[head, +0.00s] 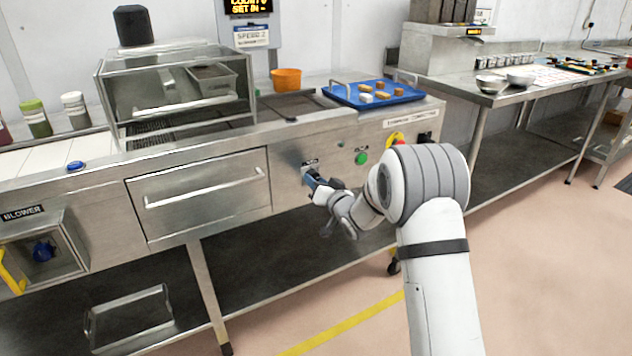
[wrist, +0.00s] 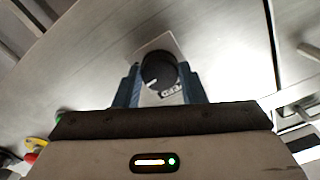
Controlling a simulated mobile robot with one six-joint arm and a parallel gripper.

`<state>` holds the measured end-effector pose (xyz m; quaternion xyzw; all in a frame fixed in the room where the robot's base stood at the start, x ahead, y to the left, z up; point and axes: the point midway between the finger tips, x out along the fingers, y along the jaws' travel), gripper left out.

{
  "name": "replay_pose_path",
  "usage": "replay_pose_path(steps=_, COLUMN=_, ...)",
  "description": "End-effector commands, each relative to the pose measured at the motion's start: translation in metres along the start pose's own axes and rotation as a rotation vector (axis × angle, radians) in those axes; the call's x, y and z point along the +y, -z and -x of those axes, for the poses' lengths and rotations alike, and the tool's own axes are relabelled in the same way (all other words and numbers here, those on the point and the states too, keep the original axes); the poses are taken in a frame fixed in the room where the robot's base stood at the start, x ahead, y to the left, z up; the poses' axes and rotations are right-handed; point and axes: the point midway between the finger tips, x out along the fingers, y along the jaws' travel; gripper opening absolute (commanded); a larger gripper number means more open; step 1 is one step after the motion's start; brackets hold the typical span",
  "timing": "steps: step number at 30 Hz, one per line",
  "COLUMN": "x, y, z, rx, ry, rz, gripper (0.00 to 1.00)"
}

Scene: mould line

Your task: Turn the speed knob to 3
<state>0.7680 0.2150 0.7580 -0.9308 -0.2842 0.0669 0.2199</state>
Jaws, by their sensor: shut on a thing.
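The speed knob (wrist: 158,70) is a round black knob with a white pointer line, on a light plate on the machine's steel front panel. In the wrist view the plate's label is partly covered, with letters of "SPEED" showing upside down. My gripper (wrist: 160,84) has its two blue fingers on either side of the knob, shut on it. In the head view my gripper (head: 314,183) reaches the front panel below the tray, and it hides most of the knob. A wall sign (head: 251,36) reads "SPEED" with what looks like a 2. The scale numbers around the knob are not readable.
A green button (head: 361,158) and a red and yellow stop button (head: 396,139) sit right of the knob. A drawer front with a long handle (head: 205,187) is to the left. A blue tray (head: 412,92) with several pieces and an orange bucket (head: 286,79) stand above.

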Motion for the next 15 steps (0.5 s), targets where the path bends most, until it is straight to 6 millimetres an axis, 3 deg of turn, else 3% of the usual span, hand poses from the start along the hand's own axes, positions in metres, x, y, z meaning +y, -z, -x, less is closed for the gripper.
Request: replay_pose_path(steps=15, x=-0.0027, y=-0.0009, z=-0.0001, rx=-0.005, ry=0.001, rz=-0.436, gripper=0.14)
